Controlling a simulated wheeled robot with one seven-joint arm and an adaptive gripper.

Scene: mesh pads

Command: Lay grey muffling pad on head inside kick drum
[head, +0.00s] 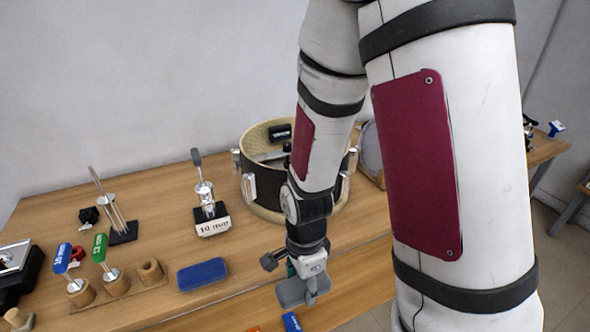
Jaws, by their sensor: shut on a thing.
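The grey pad (291,294) is a small flat block at my gripper (308,280), low in the middle of the head view. My gripper is shut on it, and the two are in front of the drum, near the bench's front edge. The kick drum (266,188) stands open-topped at the back of the bench, with a dark shell, pale wooden hoops and silver lugs. My arm hides its right part and most of its inside. A small black block (279,132) shows at its far inner wall. The head inside is barely visible.
A blue pad (202,275) lies on the wooden bench (150,205) to the left. A blue item (291,322) shows low down.

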